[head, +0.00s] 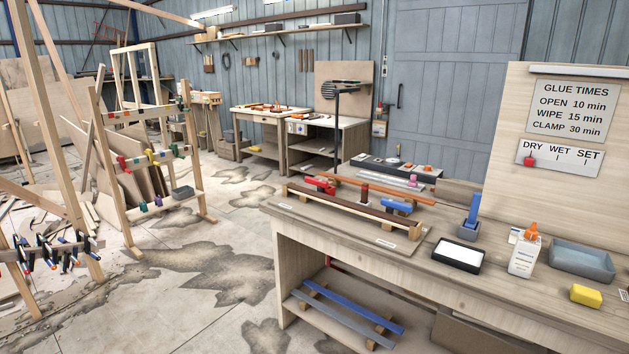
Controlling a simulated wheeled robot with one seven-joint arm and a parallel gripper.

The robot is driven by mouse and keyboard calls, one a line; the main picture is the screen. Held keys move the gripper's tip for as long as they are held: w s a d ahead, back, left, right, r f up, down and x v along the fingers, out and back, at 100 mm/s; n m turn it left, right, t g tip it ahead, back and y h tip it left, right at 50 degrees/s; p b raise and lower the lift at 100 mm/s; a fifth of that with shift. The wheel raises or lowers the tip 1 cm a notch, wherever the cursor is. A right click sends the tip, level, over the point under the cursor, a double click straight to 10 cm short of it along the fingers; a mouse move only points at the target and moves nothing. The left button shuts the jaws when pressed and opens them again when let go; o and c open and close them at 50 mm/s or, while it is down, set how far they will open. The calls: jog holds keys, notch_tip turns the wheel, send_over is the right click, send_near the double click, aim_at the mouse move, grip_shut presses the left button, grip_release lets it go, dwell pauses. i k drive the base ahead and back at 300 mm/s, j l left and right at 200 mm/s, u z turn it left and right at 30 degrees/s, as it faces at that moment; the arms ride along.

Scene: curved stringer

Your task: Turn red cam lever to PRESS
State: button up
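A red lever-like piece (319,184), likely the red cam lever, sits at the left end of a long wooden jig (340,205) on the workbench. Its exact angle is too small to tell, and I cannot read any PRESS mark beside it. A dark red upright piece (365,193) stands near the jig's middle. A blue piece (397,207) sits toward its right end. A reddish wooden strip (390,191) runs along the jig's back side. My gripper is not in this view.
Right of the jig on the workbench (283,211) are a blue brush in a holder (472,212), black tray (456,254), glue bottle (525,250), grey bin (582,261) and yellow sponge (585,295). A clamp rack (150,165) stands left. Floor between is open.

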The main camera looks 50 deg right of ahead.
aim_at(313, 181)
jog(key=i, duration=1.15)
jog(key=i+j+z, duration=0.15)
jog(key=i, duration=2.9)
jog(key=i+l+z, duration=0.1)
jog(key=i+z, duration=0.4)
jog(key=i+j+z, duration=0.1)
jog(key=i+z, duration=0.4)
jog(key=i+j+z, duration=0.3)
jog(key=i+z, duration=0.55)
jog(key=z, duration=0.15)
jog(key=i+j+z, duration=0.1)
jog(key=i+z, duration=0.2)
jog(key=z, duration=0.15)
jog(key=i+j+z, duration=0.25)
jog(key=z, duration=0.25)
jog(key=l, duration=0.7)
jog(key=i+z, duration=0.05)
